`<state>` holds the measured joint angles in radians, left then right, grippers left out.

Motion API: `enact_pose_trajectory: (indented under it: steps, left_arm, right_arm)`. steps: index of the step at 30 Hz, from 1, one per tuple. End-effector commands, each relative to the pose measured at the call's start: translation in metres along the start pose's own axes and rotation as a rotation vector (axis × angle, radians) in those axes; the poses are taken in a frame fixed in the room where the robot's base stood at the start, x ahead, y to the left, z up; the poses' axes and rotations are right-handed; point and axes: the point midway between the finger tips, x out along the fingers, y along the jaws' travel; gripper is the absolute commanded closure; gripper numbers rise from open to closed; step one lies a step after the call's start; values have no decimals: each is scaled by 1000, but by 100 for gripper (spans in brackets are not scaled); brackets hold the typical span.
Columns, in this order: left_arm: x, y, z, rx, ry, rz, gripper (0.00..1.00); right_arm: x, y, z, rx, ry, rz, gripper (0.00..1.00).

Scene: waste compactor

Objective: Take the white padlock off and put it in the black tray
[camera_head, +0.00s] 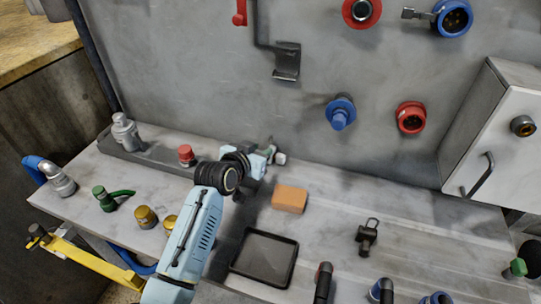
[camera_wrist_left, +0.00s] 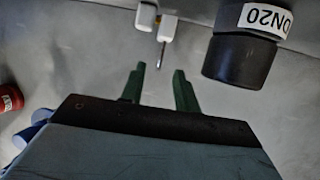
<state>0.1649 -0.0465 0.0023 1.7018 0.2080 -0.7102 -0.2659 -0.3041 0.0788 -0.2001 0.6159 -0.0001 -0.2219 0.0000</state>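My left gripper (camera_head: 271,152) is above the back of the table, close to the grey wall panel. In the left wrist view its two green fingers (camera_wrist_left: 159,88) stand apart with nothing between them. Two small white parts, one with a thin metal pin, show beyond the fingertips; they may be the white padlock (camera_wrist_left: 166,29), but its shape is cut off by the picture edge. In the head view a small pale piece (camera_head: 280,158) shows beside the gripper; I cannot tell whether they touch. The black tray (camera_head: 265,259) lies empty on the table. My right gripper is out of view.
A black cylinder with a white DN20 label (camera_wrist_left: 240,59) is close right of the fingers. An orange block (camera_head: 289,198) and a black padlock-like piece (camera_head: 367,236) lie on the table. A white cabinet (camera_head: 500,140) stands at right. A red fitting (camera_head: 186,155) stands left of the arm.

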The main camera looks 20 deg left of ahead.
Motion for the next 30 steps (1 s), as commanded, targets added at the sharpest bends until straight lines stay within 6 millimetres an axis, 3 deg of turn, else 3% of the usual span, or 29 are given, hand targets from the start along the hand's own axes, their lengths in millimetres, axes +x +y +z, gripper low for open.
enact_pose_trajectory:
  steps: [4,12,22,30]
  left_arm:
    - [14,0,-3,-1,1,1,69]
    - [47,-1,-4,-1,-1,0,69]
    - [51,-1,-5,0,0,-1,69]
    - [51,-1,-5,0,0,-1,100]
  right_arm:
    - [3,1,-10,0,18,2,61]
    - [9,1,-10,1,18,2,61]
    - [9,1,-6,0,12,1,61]
    - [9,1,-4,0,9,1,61]
